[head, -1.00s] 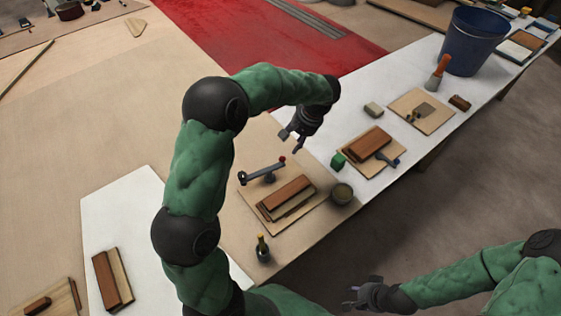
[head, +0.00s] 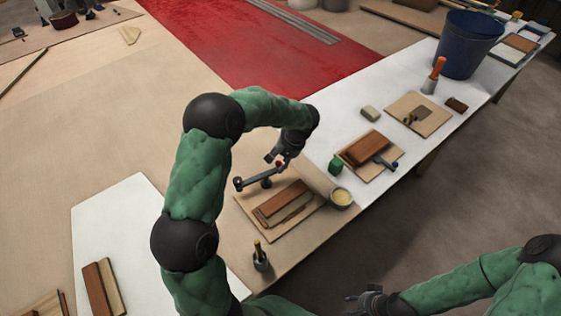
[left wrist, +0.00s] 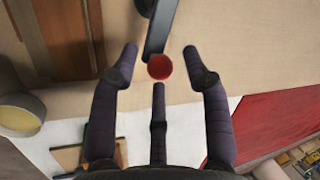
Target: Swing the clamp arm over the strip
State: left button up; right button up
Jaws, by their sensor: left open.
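The clamp arm (head: 253,181) is a grey lever with a red knob at its far end, on a pivot at the back edge of a wooden board. It lies beside the reddish-brown block and pale strip (head: 289,207), not over them. My left gripper (head: 278,160) is at the knob end. In the left wrist view its fingers (left wrist: 159,62) are spread open, with the red knob (left wrist: 160,67) between them and apparently not gripped; the lever (left wrist: 159,30) runs away from it. My right gripper (head: 366,299) is low in the head view, away from the table, its fingers too small to read.
A tin (head: 341,198) stands at the board's right corner and a small bottle (head: 260,256) in front. A blue bucket (head: 468,45) stands farther back.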

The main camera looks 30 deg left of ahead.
pick_arm(q)
grip_shut()
jog(key=shift+a, duration=0.1)
jog(key=s+a+n+g+h+p, duration=0.2)
jog(key=a+n+h+p, duration=0.3)
jog(key=n, duration=1.4)
jog(key=shift+a+n+g+p, duration=0.4)
jog(key=shift+a+p, duration=0.1)
jog(key=shift+a, duration=1.1)
jog(key=shift+f, duration=0.1)
